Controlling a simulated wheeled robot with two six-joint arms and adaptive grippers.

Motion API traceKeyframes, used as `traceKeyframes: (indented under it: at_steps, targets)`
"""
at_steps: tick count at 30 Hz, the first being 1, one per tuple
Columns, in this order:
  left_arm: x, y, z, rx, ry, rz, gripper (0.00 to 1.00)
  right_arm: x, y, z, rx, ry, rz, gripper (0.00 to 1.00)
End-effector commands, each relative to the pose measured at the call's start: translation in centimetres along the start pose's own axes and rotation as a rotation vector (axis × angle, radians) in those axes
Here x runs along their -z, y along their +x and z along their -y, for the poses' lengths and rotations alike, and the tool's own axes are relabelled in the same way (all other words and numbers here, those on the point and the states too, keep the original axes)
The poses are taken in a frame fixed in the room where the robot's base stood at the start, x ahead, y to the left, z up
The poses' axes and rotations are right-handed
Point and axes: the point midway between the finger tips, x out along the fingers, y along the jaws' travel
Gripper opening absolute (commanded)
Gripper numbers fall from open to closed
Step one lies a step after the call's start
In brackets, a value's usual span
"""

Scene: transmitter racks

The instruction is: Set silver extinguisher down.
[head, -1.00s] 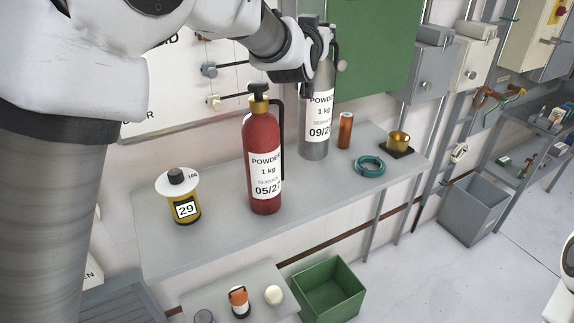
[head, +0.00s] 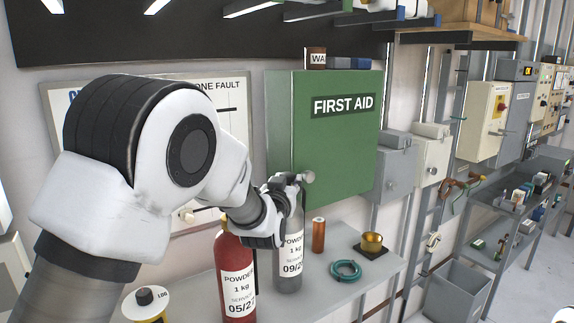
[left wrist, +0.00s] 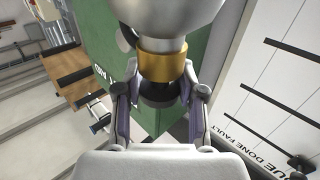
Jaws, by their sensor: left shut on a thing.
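In the left wrist view, the fingers (left wrist: 160,100) lie on both sides of the black valve (left wrist: 158,92), below the brass collar (left wrist: 163,64). My right gripper is not in view.
A red extinguisher (head: 237,280) stands close to the left. An orange cylinder (head: 318,235), a teal ring (head: 345,271) and a brass cup (head: 372,242) are to the right. The green first aid cabinet (head: 340,150) is right behind the gripper. A yellow canister (head: 148,308) is at lower left.

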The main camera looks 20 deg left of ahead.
Motion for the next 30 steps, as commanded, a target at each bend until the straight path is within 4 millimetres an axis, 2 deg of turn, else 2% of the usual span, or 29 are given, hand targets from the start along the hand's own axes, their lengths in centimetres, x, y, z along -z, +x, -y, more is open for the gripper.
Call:
traceKeyframes:
  at_steps: [2,9,10,11,12,23,26,30]
  targets:
    - [-0.1,0.1,0.0,0.000,-0.001,-0.011,0.00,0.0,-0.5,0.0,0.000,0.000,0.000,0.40]
    - [-0.6,0.0,0.0,-0.001,-0.002,-0.014,0.00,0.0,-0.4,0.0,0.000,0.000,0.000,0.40]
    - [-1.1,0.0,0.0,0.000,-0.001,-0.002,0.49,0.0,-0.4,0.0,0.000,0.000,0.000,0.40]
    - [-1.1,0.0,0.0,0.000,-0.001,-0.002,0.60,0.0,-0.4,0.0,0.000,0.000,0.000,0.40]
    - [-1.1,0.0,0.0,0.000,-0.001,-0.002,0.64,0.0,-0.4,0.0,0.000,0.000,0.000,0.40]
    - [-1.2,-0.6,0.0,-0.001,0.000,-0.002,0.64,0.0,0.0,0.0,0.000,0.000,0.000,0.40]
    - [-1.4,-2.1,-0.1,-0.001,0.001,-0.002,0.64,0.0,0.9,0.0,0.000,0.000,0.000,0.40]
    - [-1.6,-5.6,-0.1,-0.001,0.003,-0.003,0.64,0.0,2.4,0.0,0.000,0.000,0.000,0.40]
